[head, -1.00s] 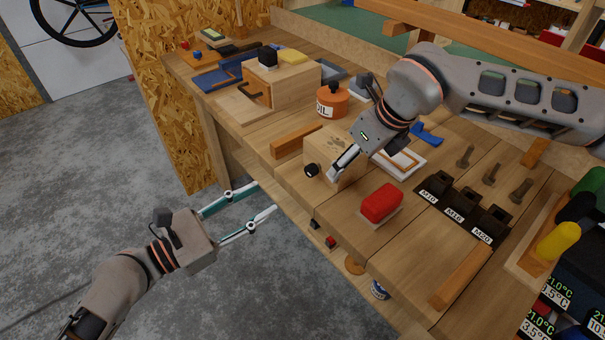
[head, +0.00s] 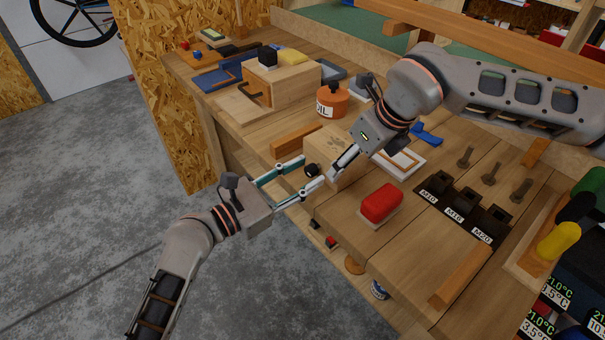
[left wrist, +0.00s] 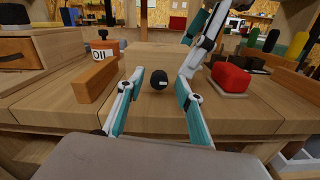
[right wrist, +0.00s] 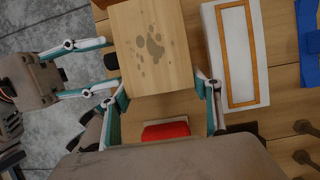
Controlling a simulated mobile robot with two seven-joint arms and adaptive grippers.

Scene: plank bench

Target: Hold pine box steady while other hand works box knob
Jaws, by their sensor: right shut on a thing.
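My right gripper (right wrist: 160,85) is shut on the pine box, one finger on each side. The black box knob (head: 311,170) is on the box's front face. My left gripper (head: 312,172) is open around the knob, a finger to each side. In the left wrist view the knob (left wrist: 159,79) lies between the fingertips, with gaps on both sides.
A red block (head: 381,203) on a pale base stands right of the box. A wooden bar (head: 296,141) lies left of it, with an orange oil can (head: 332,101) behind. A white frame (head: 400,162) and black bolt holders (head: 465,210) are further right.

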